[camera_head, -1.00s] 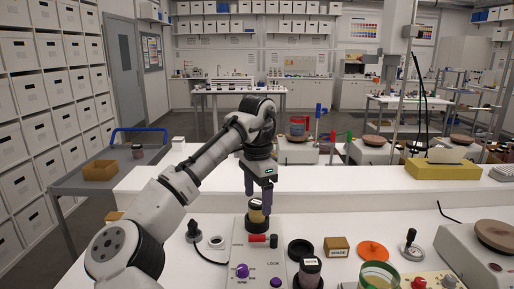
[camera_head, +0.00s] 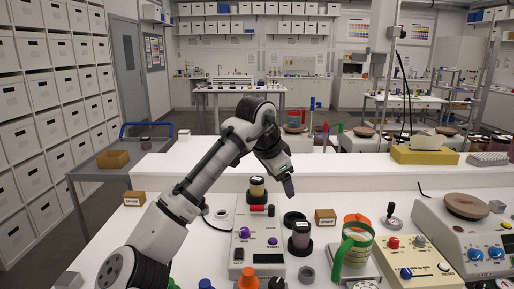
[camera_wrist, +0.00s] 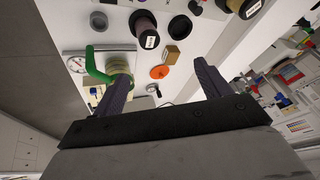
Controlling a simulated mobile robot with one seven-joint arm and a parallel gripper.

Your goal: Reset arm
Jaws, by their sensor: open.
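My gripper (camera_head: 287,188) hangs in the air over the white bench, at the end of my bent arm. Its fingers are apart and empty in the wrist view (camera_wrist: 163,88). A dark-lidded jar with yellow contents (camera_head: 257,189) stands upright on a beige control box (camera_head: 250,236), left of my gripper and apart from it. A second labelled jar with purplish contents (camera_head: 300,238) stands to the right of the box; it also shows in the wrist view (camera_wrist: 146,32).
A green-handled container (camera_head: 353,248), an orange disc (camera_head: 357,219) and a small tan box (camera_head: 325,217) stand to the right. Boxes with knobs (camera_head: 420,262) fill the front right. The raised rear shelf (camera_head: 300,178) is largely bare.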

